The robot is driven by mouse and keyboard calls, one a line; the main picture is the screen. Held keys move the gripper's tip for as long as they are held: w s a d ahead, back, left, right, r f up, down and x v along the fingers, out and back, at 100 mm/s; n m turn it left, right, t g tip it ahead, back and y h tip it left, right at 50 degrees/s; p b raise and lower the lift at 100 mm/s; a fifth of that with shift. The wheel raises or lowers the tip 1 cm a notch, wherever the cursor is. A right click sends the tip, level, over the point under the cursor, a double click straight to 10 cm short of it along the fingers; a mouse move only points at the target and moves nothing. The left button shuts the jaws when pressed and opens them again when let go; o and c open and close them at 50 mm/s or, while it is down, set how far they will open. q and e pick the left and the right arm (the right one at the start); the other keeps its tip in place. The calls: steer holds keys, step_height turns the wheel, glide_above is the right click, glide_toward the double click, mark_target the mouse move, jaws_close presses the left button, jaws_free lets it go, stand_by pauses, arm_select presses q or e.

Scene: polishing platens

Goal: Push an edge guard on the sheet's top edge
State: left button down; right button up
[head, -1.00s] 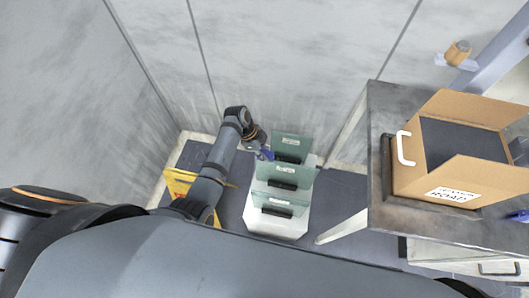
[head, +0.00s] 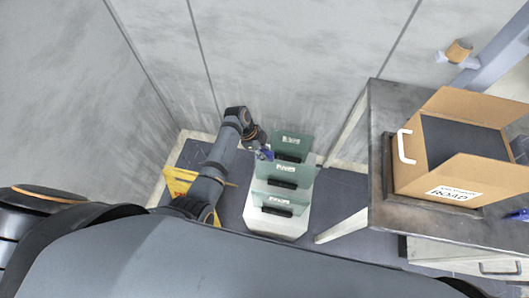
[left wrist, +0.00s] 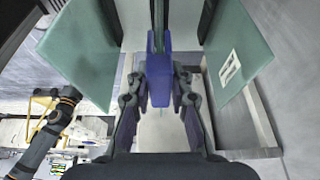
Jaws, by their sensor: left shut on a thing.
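Several green glass sheets stand upright in a white rack (head: 275,227) on the floor: a back sheet (head: 305,146), a middle sheet (head: 300,172) and a front sheet (head: 297,194). My left gripper (head: 264,153) is at the left side of the sheets, near the back and middle ones. It is shut on a blue edge guard (left wrist: 158,72), which points away from the wrist. In the left wrist view, green sheets stand left (left wrist: 82,50) and right (left wrist: 238,55) of the guard. A thin edge lines up beyond the guard; I cannot tell whether they touch. My right gripper is out of view.
A yellow object (head: 178,184) is on the floor left of the rack, partly behind my left arm. A grey table (head: 390,222) at the right bears an open cardboard box (head: 410,177). A blue item (head: 519,216) lies at the table's right. Grey walls close off the back and left.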

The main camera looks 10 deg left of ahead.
arm_select(q)
steer(key=shift+f+b, duration=0.4)
steer(key=shift+f, duration=0.8)
stand_by(1.2)
steer(key=c, duration=1.1)
jaws_free()
steer(key=shift+c, duration=0.2)
steer(key=v, duration=1.2)
